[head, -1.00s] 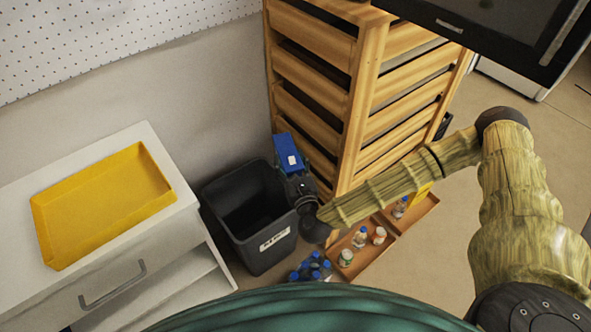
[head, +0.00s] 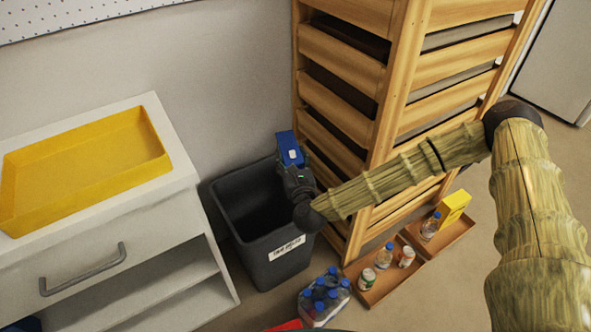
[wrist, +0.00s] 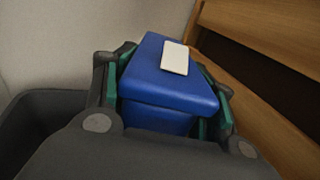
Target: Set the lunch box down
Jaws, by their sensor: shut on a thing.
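The lunch box (head: 289,148) is a blue box with a small white patch on top. My gripper (head: 292,170) is shut on it and holds it up at the right rim of a dark grey bin, beside the wooden rack. In the wrist view the lunch box (wrist: 165,85) sits between the two green-padded fingers, and its lower part is hidden by my gripper. The bin wall shows at the left of that view and the wooden slats at the right.
The dark bin (head: 275,272) stands between a white cabinet (head: 190,222) with a yellow tray (head: 158,160) and the wooden rack (head: 388,100). On the floor are a pack of blue-capped bottles (head: 322,300) and shallow brown trays (head: 392,285) with bottles, jars and a yellow box (head: 453,207).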

